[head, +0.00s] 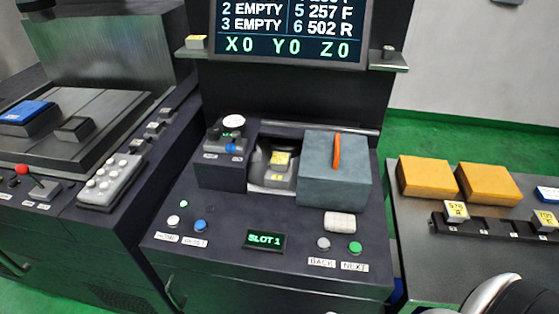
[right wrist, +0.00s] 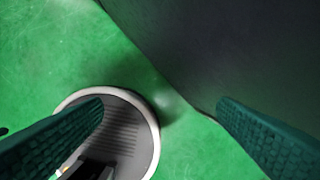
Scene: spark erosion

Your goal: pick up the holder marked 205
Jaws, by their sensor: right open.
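No label that reads 205 is legible in these views. In the head view, a holder with a yellow label (head: 281,159) sits in the opening between the dark block and the grey box of the middle machine; its marking is too small to read. On the right bench, one holder reads about 575 A (head: 456,210) and another about 700 E (head: 545,217), both in a dark rack. My right gripper (right wrist: 165,115) is open and empty in the right wrist view, its two fingers apart above green floor. My left gripper is not in view.
A grey box (head: 335,172) with an orange handle stands beside the opening. A small display (head: 265,240) reads SLOT 1, with buttons on both sides. Yellow blocks (head: 428,177) lie on the right bench. In the right wrist view, a dark panel (right wrist: 230,45) stands close by.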

